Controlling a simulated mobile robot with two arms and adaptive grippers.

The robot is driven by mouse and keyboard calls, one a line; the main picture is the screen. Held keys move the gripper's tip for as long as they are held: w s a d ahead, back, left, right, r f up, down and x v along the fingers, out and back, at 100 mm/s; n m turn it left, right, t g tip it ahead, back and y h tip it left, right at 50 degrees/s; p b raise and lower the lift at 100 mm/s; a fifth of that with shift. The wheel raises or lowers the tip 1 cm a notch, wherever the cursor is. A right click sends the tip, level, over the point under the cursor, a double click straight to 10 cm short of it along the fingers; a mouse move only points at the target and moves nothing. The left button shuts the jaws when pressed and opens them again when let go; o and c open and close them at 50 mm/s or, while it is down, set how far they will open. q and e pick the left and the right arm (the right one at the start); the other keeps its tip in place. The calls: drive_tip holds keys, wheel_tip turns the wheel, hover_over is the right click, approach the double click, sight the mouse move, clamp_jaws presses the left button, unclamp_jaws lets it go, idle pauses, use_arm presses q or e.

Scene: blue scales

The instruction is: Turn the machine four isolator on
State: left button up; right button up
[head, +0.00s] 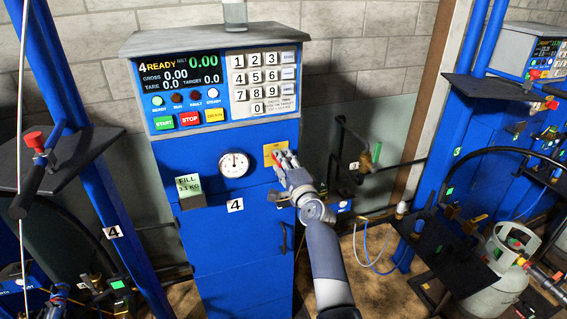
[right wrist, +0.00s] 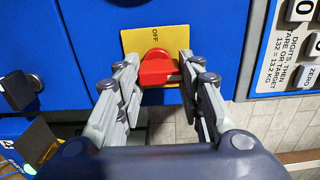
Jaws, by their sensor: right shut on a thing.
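Machine four (head: 235,240) is a blue cabinet with a "4" label (head: 235,205) and a lit display reading "4 READY". Its isolator is a red knob (right wrist: 157,68) on a yellow plate (right wrist: 130,42) marked OFF. The plate (head: 268,149) also shows in the head view, below the keypad and right of the dial, with the knob mostly hidden by my fingers. My right gripper (head: 284,158) is at the plate and shut on the knob. In the right wrist view, the fingers of my right gripper (right wrist: 158,72) stand on either side of it. My left gripper is not in view.
The scale head (head: 228,90) with its keypad (head: 265,80) juts out above the isolator. A round dial (head: 233,164) and a "FILL" card (head: 188,185) are to the left. Another blue machine (head: 450,170) and a grey gas cylinder (head: 497,290) stand at right.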

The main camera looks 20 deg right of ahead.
idle(0.3)
drive_tip(key=o, duration=1.1)
drive_tip(key=shift+c, duration=0.2)
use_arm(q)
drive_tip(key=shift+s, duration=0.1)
